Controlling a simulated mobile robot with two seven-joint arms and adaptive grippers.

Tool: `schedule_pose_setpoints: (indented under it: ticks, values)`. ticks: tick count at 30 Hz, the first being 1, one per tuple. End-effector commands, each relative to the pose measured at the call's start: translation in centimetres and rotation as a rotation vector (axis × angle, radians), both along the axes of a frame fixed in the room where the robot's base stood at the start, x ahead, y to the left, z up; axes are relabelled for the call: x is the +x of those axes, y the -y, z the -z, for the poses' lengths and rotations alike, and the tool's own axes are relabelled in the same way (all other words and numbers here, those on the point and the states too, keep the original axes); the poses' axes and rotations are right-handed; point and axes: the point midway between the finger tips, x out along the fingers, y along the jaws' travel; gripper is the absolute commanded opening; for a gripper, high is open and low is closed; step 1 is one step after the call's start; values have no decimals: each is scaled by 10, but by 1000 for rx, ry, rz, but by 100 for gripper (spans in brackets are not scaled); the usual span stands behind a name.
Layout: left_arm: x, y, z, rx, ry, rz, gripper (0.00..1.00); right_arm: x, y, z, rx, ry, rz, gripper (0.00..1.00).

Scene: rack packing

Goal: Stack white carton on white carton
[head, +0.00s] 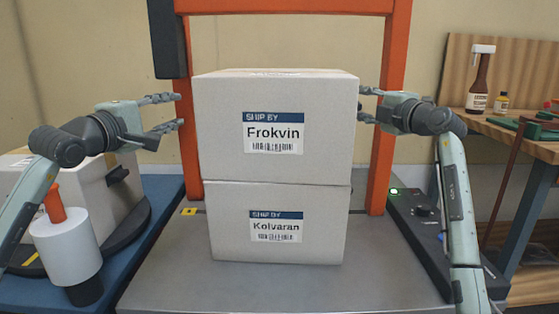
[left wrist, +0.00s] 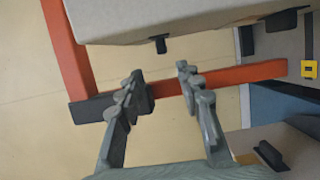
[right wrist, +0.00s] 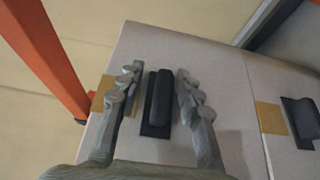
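The white "Frokvin" carton (head: 225,130) rests on top of the white "Kolvaran" carton (head: 228,225), its edges roughly lined up and its face upright. My left gripper (head: 180,110) is open and empty, a small gap left of the upper carton. In the left wrist view, the upper carton's black handle (left wrist: 160,45) lies beyond its fingertips, outside them. My right gripper (head: 362,104) is at the upper carton's right side. In the right wrist view, its open fingers stand on either side of a black handle (right wrist: 158,105), with gaps showing; contact cannot be told.
An orange frame (head: 397,45) stands around the cartons over a grey metal surface (head: 170,275). Another pale carton (head: 120,205) sits at the left behind a white roll (head: 65,250). A wooden bench (head: 535,150) with bottles stands at the right.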

Motion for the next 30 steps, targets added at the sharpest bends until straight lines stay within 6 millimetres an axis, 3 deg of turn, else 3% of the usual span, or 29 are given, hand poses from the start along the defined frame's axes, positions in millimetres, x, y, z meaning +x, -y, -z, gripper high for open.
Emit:
schedule_pose_setpoints:
  ticks: [18,30]
  values:
    - [-1,0,0,0,0,0,36,-97,46,1,-1,0,2,36]
    - [-1,0,0,0,0,0,36,-107,50,0,0,-1,0,36]
